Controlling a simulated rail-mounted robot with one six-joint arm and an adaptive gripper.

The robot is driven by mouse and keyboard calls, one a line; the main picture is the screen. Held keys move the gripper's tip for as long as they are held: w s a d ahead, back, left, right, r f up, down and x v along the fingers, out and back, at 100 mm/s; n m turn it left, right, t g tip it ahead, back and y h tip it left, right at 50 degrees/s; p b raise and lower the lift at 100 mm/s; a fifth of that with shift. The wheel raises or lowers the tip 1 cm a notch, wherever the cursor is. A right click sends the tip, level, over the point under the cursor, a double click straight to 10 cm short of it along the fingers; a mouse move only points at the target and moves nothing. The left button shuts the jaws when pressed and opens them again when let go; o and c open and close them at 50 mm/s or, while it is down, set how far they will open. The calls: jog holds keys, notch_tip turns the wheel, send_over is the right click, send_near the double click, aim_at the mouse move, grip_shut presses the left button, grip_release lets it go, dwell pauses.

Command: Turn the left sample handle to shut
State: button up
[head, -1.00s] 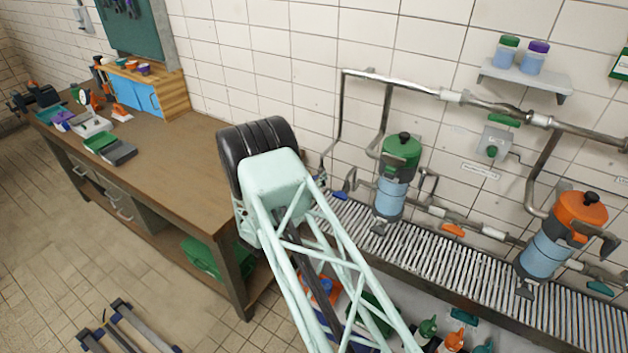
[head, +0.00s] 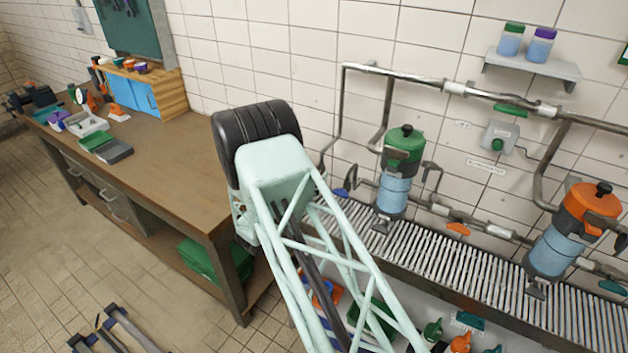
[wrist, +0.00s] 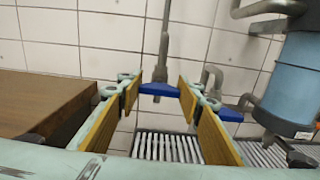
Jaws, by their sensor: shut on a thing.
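A blue handle (wrist: 158,90) sits crosswise at the lower end of a grey vertical pipe in the wrist view. My gripper (wrist: 160,84) has its yellow-padded fingers on both sides of this handle and is shut on it. In the head view my own arm hides the fingers and the held handle. A second blue handle (wrist: 231,114) shows just right of the right finger, next to the blue filter body; a blue handle also shows beside my arm in the head view (head: 341,192). I cannot tell from the labels which is the sample handle.
A green-topped blue filter (head: 394,194) stands close to the right of my arm. An orange-topped one (head: 553,250) is farther right. Pipes run along the tiled wall above a slatted grate (head: 440,255). A wooden workbench (head: 185,165) is at the left.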

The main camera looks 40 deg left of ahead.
dwell(0.4)
jog(key=o, duration=0.9)
jog(key=shift+s, duration=0.1)
jog(key=shift+s+d, duration=0.25)
jog(key=shift+s, duration=1.7)
jog(key=shift+s+d, duration=0.3)
jog(key=shift+s, duration=1.65)
jog(key=shift+s+d, duration=0.25)
jog(key=shift+s, duration=1.7)
